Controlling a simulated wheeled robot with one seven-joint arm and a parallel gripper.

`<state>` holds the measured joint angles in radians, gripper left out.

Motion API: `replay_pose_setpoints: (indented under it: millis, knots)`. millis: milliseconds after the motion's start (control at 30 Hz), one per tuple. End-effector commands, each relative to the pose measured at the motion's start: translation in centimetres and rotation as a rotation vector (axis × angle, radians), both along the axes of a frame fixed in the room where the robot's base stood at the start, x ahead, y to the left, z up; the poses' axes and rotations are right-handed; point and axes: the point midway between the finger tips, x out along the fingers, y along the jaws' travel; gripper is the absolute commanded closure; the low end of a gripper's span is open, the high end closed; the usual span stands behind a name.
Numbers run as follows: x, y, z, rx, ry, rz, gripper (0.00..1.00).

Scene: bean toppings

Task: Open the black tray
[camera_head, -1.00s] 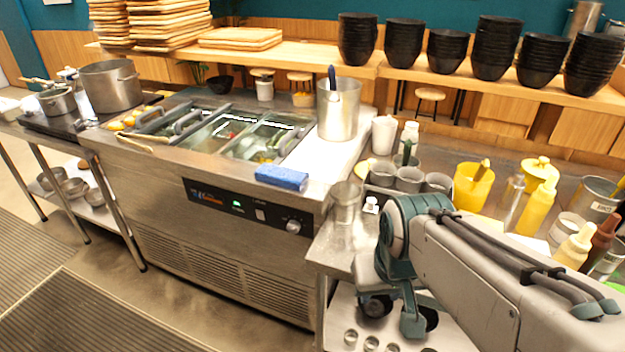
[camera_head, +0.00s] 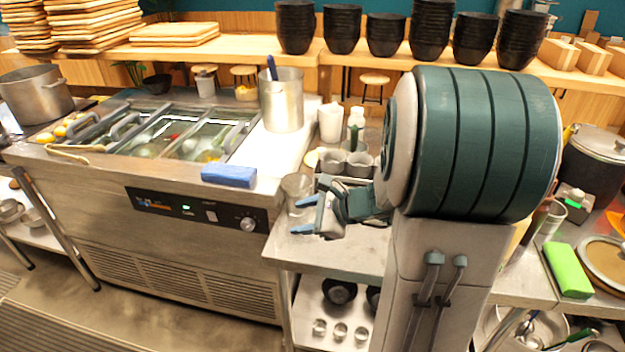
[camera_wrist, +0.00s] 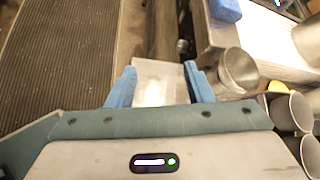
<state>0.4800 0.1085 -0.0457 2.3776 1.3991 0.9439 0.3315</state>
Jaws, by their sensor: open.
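The steel prep counter (camera_head: 160,175) at the left holds sunken bins under dark-framed clear lids (camera_head: 160,130) with grey handles. These lids look closed, and food shows faintly through some of them. I cannot tell for certain which part is the black tray. My gripper (camera_head: 310,215) is open and empty, its blue fingertips pointing left. It is to the right of the bins, near the front corner of the side table. In the wrist view my gripper (camera_wrist: 160,87) has a bare metal surface between its fingers. The lids are not recognisable in that view.
A blue sponge (camera_head: 229,175) lies on the counter's front edge. A metal cup (camera_head: 297,190) stands just beside my gripper and shows at right in the wrist view (camera_wrist: 238,70). A tall steel pot (camera_head: 282,105) stands behind. Open floor (camera_head: 110,315) lies in front.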

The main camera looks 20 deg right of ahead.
Motion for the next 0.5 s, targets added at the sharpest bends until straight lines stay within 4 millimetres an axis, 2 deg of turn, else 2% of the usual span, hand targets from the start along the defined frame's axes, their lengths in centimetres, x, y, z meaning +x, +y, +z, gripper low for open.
replay_pose_setpoints:
  millis: [33, 100, 200, 300, 400, 500]
  knots:
    - [1.2, -2.4, -0.9, 0.082, 0.017, -0.128, 0.53]
    - [2.6, -5.5, -1.6, 0.184, 0.025, -0.29, 0.53]
    - [3.8, -9.7, -2.7, 0.305, 0.03, -0.488, 0.53]
    - [4.3, -13.0, -3.7, 0.392, 0.027, -0.632, 0.53]
    - [4.5, -15.1, -4.3, 0.444, 0.023, -0.722, 0.53]
    - [4.7, -15.9, -4.6, 0.467, 0.021, -0.76, 0.53]
